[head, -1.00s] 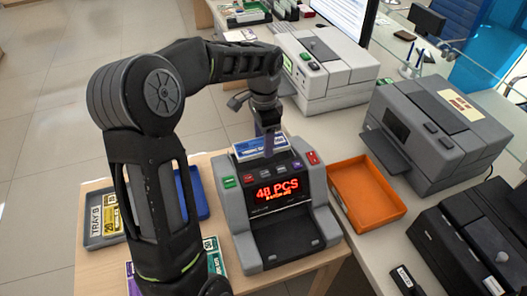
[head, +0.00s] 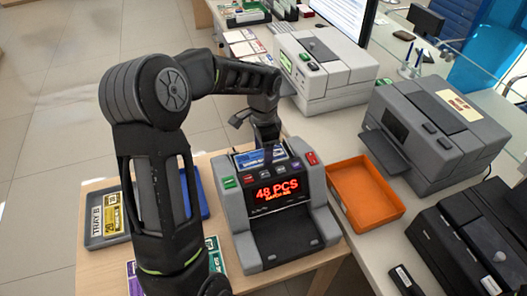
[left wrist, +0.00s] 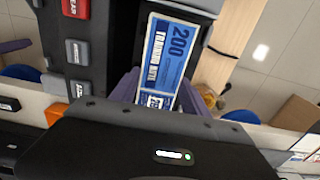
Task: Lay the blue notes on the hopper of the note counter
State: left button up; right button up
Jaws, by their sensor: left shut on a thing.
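The note counter (head: 237,214) is grey and black, with a red display reading 48 PCS and a row of buttons. The blue notes (head: 246,159) are at its top, over the hopper. My left gripper (head: 267,157) comes down from behind and is shut on the blue notes. In the left wrist view the notes (left wrist: 172,55), marked 200, lie against the dark hopper (left wrist: 121,40), between the purple fingers (left wrist: 158,97). I cannot tell whether the notes rest fully on the hopper. My right gripper is out of view.
An empty orange tray (head: 367,194) stands right of the counter. A grey tray (head: 98,238) with yellow notes (head: 114,212) and a blue tray (head: 203,192) lie left, partly behind my arm. Grey machines (head: 438,130) stand along the desk at right.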

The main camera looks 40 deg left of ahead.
pick_arm(q)
jog(key=shift+f, duration=0.15)
jog(key=o, duration=1.3)
jog(key=shift+o, duration=0.2)
notch_tip(320, 180, up, 12)
jog(key=shift+r+b, duration=0.2)
jog(key=shift+b, duration=0.2)
